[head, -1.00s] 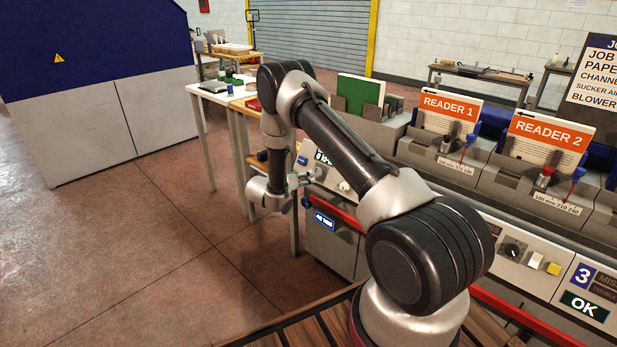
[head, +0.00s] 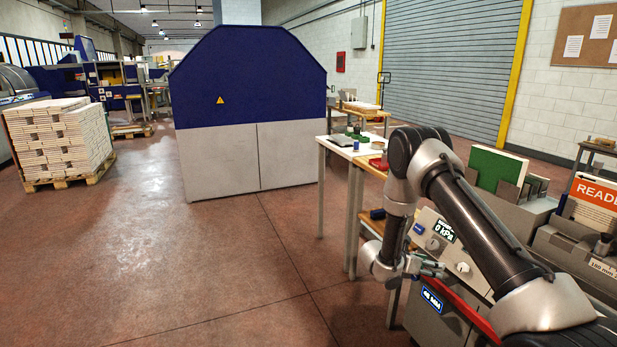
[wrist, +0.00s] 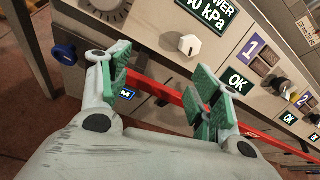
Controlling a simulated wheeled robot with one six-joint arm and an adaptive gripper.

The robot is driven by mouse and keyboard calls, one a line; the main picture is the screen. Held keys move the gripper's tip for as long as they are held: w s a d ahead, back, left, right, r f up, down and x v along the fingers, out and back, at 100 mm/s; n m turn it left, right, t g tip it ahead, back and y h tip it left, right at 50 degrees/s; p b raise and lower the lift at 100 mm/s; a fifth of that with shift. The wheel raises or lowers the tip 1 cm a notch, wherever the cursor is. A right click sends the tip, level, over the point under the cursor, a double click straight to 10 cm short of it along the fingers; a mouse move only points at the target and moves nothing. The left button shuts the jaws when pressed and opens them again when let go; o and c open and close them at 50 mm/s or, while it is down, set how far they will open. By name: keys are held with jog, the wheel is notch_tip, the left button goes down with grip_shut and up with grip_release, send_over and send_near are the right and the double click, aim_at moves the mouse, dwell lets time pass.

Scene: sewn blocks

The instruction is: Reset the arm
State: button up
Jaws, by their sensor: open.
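My arm is bent, with its upper link sloping up from the lower right of the head view and its forearm hanging down. My gripper (head: 437,268) is at the low end, in front of the machine's control panel. In the wrist view my gripper (wrist: 163,85) has its two green-padded fingers spread wide apart with nothing between them. A hex knob (wrist: 189,45) and a red rail (wrist: 172,91) show beyond the fingers, apart from them as far as I can tell.
The grey feeder machine (head: 430,318) stands close by at right. A white-topped table (head: 347,150) stands behind my arm. A blue and grey cabinet (head: 235,160) is further back. A pallet stack (head: 60,140) stands at far left. The floor (head: 200,270) at left is clear.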

jog(key=s+d+r+m+g+y, duration=0.3)
jog(key=s+r+m+g, duration=0.5)
jog(key=s+r+m, duration=0.8)
jog(key=s+a+r+m+t+y, duration=0.4)
jog(key=s+a+r+y, duration=0.1)
jog(key=s+r, duration=0.6)
jog(key=s+a+r+m+t+y, duration=0.4)
jog(key=s+a+r, duration=0.1)
jog(key=s+r, duration=0.7)
jog(key=shift+s+a+r+t+y, duration=0.15)
jog(key=shift+s+r+t+y, duration=0.15)
jog(key=shift+r+t+y, duration=0.1)
